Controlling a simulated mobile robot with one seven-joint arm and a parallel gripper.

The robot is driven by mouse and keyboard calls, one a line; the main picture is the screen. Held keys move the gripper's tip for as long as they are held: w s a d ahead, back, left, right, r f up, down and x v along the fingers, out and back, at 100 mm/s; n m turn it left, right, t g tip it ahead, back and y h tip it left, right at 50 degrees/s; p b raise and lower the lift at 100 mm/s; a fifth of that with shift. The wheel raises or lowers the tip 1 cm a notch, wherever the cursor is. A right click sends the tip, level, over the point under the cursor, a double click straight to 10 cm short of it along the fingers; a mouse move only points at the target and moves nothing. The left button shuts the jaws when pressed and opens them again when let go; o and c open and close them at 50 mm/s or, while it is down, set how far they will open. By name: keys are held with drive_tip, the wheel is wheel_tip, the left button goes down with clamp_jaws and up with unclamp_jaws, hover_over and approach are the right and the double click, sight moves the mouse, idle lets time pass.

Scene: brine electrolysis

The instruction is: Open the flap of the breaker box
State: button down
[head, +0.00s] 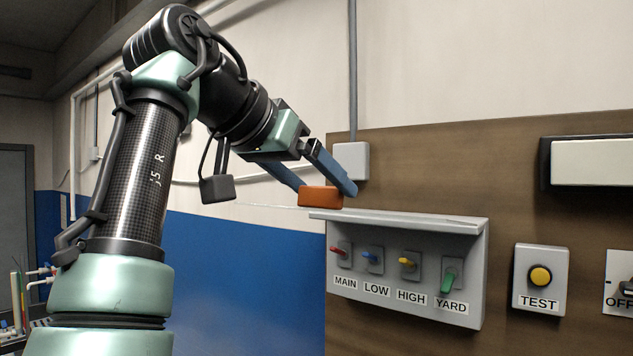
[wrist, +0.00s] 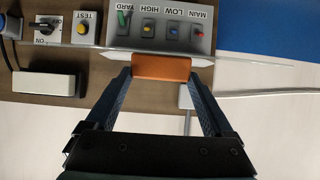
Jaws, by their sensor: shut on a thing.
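The grey breaker box (head: 400,312) hangs on the brown board. Its switches are exposed, labelled MAIN, LOW, HIGH and YARD. A pale flap or lid (head: 400,221) juts out along the top, seen nearly edge-on, raised clear of the switches. My gripper (head: 322,188) is above the box's left end, its blue fingers shut on an orange block (head: 320,197). In the wrist view the orange block (wrist: 161,68) sits between the fingertips, against a thin pale edge. Whether the block is joined to the flap is not clear. The box also shows upside down there (wrist: 185,46).
A TEST box with a yellow button (head: 540,276) and an OFF switch plate (head: 619,285) are to the right. A black-framed pale panel (head: 590,163) is above them. A small grey junction box (head: 352,160) and conduit are behind my gripper.

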unclamp_jaws()
drive_tip(key=shift+f, duration=0.25)
drive_tip(key=shift+w, duration=0.1)
drive_tip(key=shift+r, duration=0.1)
drive_tip(key=b+v, duration=0.3)
drive_tip(key=v, duration=0.9)
drive_tip(key=shift+s+a+r+b, duration=0.2)
drive_tip(key=shift+s+r+b, duration=0.05)
drive_tip(key=shift+b, duration=0.05)
